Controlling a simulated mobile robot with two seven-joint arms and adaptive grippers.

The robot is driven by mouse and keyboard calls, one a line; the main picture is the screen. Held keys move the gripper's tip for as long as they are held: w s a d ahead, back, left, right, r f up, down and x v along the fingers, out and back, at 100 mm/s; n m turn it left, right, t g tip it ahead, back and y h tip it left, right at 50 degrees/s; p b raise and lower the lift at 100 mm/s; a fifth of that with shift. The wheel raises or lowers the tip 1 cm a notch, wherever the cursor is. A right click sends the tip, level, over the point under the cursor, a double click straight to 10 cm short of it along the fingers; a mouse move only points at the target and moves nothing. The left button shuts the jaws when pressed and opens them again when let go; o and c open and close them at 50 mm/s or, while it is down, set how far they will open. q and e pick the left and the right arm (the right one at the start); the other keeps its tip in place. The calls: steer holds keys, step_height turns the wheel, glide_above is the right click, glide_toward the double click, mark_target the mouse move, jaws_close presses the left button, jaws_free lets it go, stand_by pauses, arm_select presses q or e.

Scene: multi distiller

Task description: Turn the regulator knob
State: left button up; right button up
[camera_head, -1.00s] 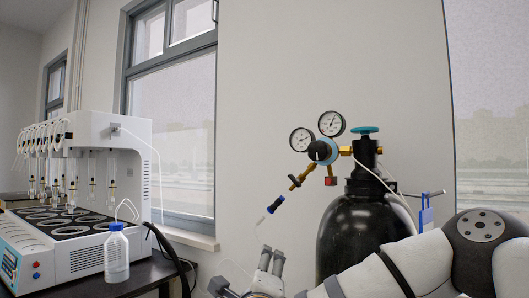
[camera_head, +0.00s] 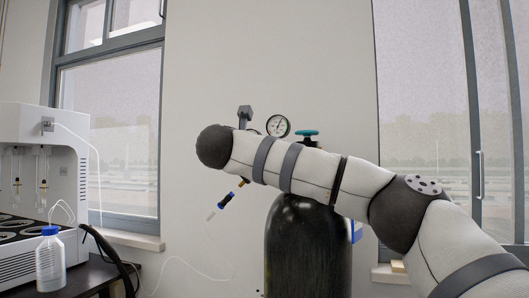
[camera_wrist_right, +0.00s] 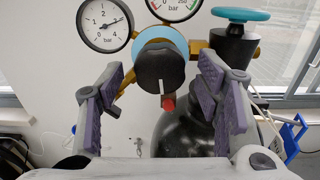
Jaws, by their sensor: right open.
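The black regulator knob (camera_wrist_right: 158,68) sits in front of a light-blue ring in the right wrist view, with a small red part just below it. My right gripper (camera_wrist_right: 163,75) is open, its purple-padded fingers to the left and right of the knob with a visible gap on each side. I cannot tell how far the knob lies beyond the fingertips. In the head view my right arm crosses in front of the regulator and hides the knob. One pressure gauge (camera_head: 277,126) shows above the arm. My left gripper is not in view.
A black gas cylinder (camera_head: 305,245) with a teal valve wheel (camera_head: 307,133) stands under the regulator. A hose fitting (camera_head: 225,200) hangs to the left. A white distiller (camera_head: 40,150) and a blue-capped bottle (camera_head: 50,262) stand on the left table. Wall space between is bare.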

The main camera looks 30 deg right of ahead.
steer(key=shift+w+d+r, duration=0.1)
steer(key=shift+d, duration=0.1)
steer(key=c, duration=1.2)
steer(key=shift+o, duration=0.2)
steer(key=shift+n, duration=0.3)
steer(key=n, duration=1.9)
steer(key=shift+n, duration=0.4)
